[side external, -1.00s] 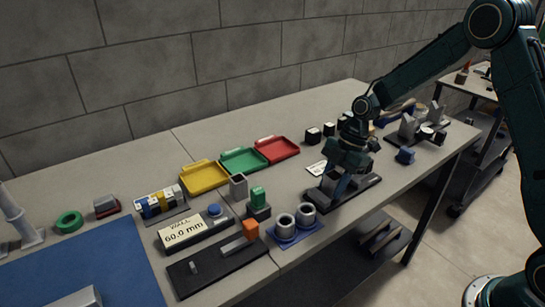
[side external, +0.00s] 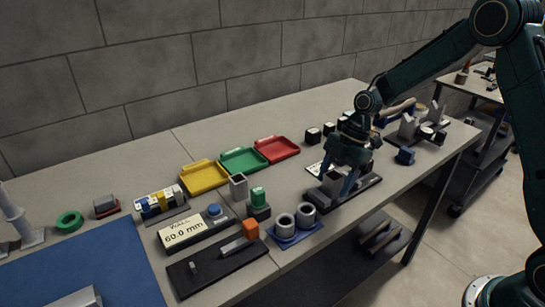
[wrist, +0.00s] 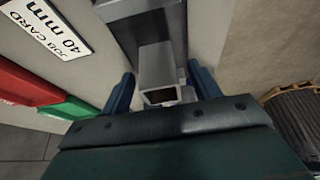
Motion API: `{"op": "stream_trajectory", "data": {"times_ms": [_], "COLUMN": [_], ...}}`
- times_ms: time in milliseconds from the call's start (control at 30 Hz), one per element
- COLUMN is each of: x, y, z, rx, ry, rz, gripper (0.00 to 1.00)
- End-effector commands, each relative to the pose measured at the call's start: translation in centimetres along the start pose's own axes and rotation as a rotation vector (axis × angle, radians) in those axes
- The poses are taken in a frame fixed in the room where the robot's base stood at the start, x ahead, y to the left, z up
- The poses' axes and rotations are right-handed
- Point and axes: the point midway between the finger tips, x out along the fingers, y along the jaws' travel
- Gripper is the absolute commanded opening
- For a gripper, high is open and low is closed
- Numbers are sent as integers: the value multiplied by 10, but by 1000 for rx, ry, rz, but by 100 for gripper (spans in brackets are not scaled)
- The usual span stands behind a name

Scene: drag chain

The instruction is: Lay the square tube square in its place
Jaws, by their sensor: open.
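The square tube (wrist: 157,63) is light grey and shows in the wrist view between my two blue fingers, its hollow end towards the camera. There are gaps between it and both fingers. In the side view the tube (side external: 336,183) is partly hidden by my gripper (side external: 338,190), which is open around it. The tube is at a dark base (side external: 318,203) with a grey block (wrist: 132,6) at its far end. I cannot tell whether the tube is fully seated or exactly square. In the wrist view my gripper (wrist: 162,85) has a finger on each side.
A job card (wrist: 48,27) reading 40 mm lies beside the base. Red (side external: 277,150), green (side external: 243,160) and yellow (side external: 204,177) trays stand at the back. A blue holder with two grey rings (side external: 295,228) is to the left.

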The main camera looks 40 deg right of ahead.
Motion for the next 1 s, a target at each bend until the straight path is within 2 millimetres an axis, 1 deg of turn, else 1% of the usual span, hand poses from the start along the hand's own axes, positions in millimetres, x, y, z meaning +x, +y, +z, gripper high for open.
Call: {"op": "stream_trajectory", "data": {"times_ms": [267, 600, 800, 1000], "x": [-40, -97, -118, -126], "y": [1, 1, 0, 0], "z": [1, 0, 0, 0], "rx": [0, 0, 0, 0], "ry": [-1, -1, 0, -1], "rz": [5, 5, 2, 1], "gripper": [62, 62, 62, 62]}}
